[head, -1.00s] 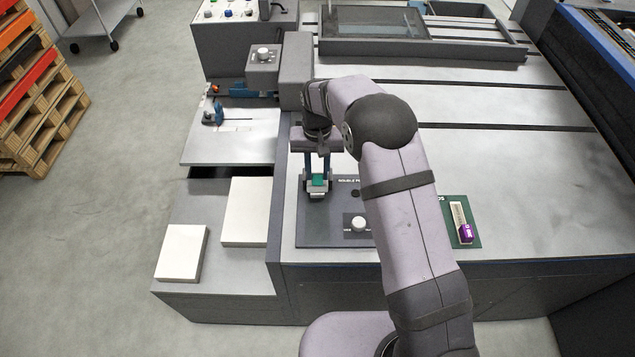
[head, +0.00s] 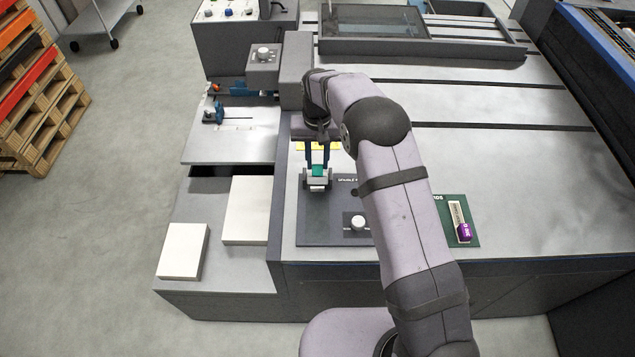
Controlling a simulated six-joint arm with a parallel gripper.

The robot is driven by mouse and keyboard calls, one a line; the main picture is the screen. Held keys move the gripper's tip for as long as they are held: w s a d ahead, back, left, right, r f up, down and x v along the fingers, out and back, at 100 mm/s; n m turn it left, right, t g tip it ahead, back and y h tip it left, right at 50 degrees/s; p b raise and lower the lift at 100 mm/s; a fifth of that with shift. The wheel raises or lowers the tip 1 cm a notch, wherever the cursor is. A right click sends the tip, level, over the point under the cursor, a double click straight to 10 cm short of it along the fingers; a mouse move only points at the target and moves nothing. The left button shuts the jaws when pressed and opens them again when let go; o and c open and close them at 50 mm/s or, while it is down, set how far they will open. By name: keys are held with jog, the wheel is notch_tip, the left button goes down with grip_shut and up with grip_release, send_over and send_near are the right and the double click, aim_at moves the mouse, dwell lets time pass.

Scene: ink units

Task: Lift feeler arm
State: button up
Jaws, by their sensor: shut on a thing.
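A grey and white bracket-like piece (head: 317,181) shows just in front of and below the fingertips. The fingers and bracket hide most of the feeler arm, so its exact tilt cannot be told. A yellow strip (head: 304,146) shows behind the fingers at the panel's back edge.
The dark panel (head: 316,226) carries a white knob (head: 358,223). A green mat (head: 474,236) with a purple-ended block (head: 464,233) lies right of my arm. White paper stacks (head: 182,251) stand at the left. The grey bed (head: 545,180) is clear at the right.

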jog(key=shift+w+r, duration=0.1)
jog(key=shift+w, duration=0.1)
jog(key=shift+w+p, duration=0.35)
jog(key=shift+w, duration=0.85)
jog(key=shift+w+f, duration=0.2)
jog(key=shift+w, duration=0.85)
